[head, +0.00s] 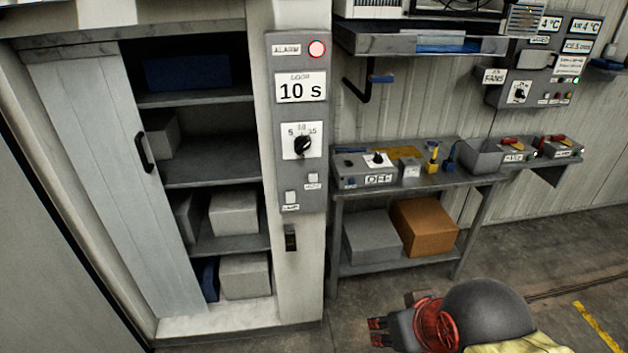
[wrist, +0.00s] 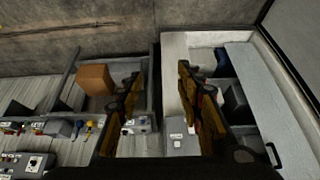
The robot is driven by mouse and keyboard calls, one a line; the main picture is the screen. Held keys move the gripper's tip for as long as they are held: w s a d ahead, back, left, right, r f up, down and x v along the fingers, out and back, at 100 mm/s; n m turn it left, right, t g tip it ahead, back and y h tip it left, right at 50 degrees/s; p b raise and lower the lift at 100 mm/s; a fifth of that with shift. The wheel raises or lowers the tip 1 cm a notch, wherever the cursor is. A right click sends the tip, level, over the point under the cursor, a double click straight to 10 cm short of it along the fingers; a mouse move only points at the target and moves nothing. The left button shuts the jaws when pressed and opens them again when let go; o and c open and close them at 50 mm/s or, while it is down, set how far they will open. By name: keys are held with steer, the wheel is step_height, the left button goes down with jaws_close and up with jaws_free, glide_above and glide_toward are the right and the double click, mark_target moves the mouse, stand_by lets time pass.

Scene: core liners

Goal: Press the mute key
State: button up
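The mute key (head: 313,178) is a small pale square key low on the right of the grey alarm panel (head: 318,130). Its small label below seems to read MUTE. A similar key (head: 291,196), seemingly labelled LAMP, sits lower left of it. My gripper (head: 374,332) is low at the front in the head view, below and right of the panel, well apart from it. In the wrist view, its two fingers (wrist: 158,85) stand apart with nothing between them. The lower panel part (wrist: 180,148) shows upside down there, partly hidden by the gripper.
An open shelf cabinet (head: 215,172) stands left. A workbench (head: 415,183) with control boxes stands right.

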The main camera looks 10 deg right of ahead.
jaws_close()
stand_by(1.5)
